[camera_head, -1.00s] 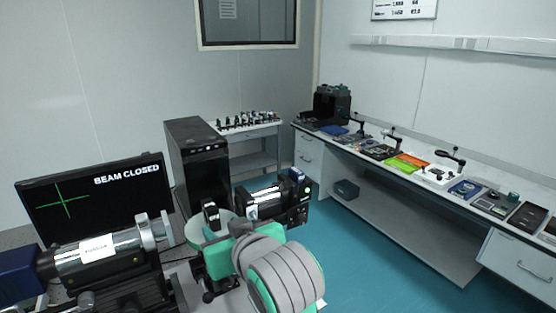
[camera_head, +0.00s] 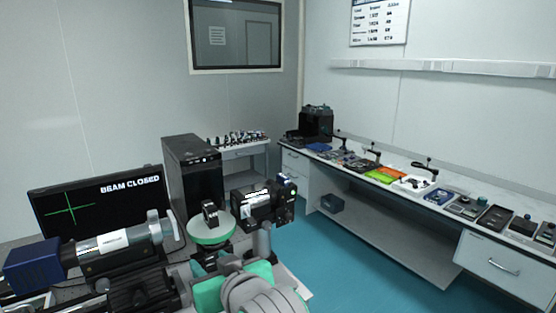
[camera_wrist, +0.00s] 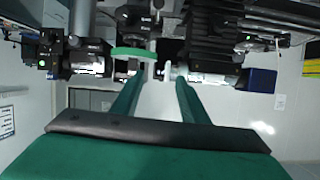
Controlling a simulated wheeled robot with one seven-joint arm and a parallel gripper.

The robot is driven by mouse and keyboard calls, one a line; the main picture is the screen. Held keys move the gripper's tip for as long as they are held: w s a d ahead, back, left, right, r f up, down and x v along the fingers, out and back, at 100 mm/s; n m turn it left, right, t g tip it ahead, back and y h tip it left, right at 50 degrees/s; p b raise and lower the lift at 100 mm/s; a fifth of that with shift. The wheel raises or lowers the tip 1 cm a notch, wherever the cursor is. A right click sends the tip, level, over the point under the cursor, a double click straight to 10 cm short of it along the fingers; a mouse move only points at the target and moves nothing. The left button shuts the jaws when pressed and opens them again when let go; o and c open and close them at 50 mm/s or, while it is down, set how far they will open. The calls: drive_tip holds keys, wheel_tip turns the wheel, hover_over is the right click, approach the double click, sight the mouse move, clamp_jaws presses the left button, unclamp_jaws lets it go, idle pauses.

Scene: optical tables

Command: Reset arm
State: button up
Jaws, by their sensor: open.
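My arm's green and grey links show at the bottom middle of the head view. My gripper (camera_wrist: 158,86) shows in the wrist view with its two green fingers apart and nothing between them. Beyond the fingertips in that view are optical devices that appear upside down, with a green disc (camera_wrist: 133,52) to the left and a dark blue-ended cylinder (camera_wrist: 257,80) to the right. In the head view my fingers cannot be made out.
In the head view, a blue-ended laser-like cylinder (camera_head: 112,242), a green round stand (camera_head: 212,232) and a black device (camera_head: 262,204) stand close to my arm. A monitor (camera_head: 98,206) reads "BEAM CLOSED". A long bench (camera_head: 400,222) runs along the right; blue floor (camera_head: 345,262) is open before it.

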wheel_tip(320, 180, down, 16)
drive_tip(key=d+m+t+h, duration=0.1)
drive_tip(key=d+m+t, duration=0.1)
drive_tip(key=m, duration=0.2)
drive_tip(key=s+d+f+m+h, duration=0.1)
drive_tip(key=s+d+f, duration=0.15)
drive_tip(key=f, duration=0.25)
drive_tip(key=s+d+f+m+t+h, duration=0.1)
drive_tip(key=s+f, duration=0.2)
drive_tip(key=f, duration=0.1)
drive_tip(key=s+d+f+m+h, duration=0.1)
drive_tip(key=s+d+f, duration=0.15)
drive_tip(key=f, duration=0.25)
drive_tip(key=s+d+f+h, duration=0.2)
drive_tip(key=s+f, duration=0.1)
drive_tip(key=s, duration=0.4)
drive_tip(key=s+d+f+h, duration=0.1)
drive_tip(key=s+d+f, duration=0.15)
drive_tip(key=s, duration=0.45)
drive_tip(key=s+d+t, duration=0.1)
drive_tip(key=s, duration=1.3)
drive_tip(key=shift+s+r+n+h, duration=0.3)
drive_tip(key=shift+s+n+h, duration=0.1)
drive_tip(key=shift+s, duration=0.1)
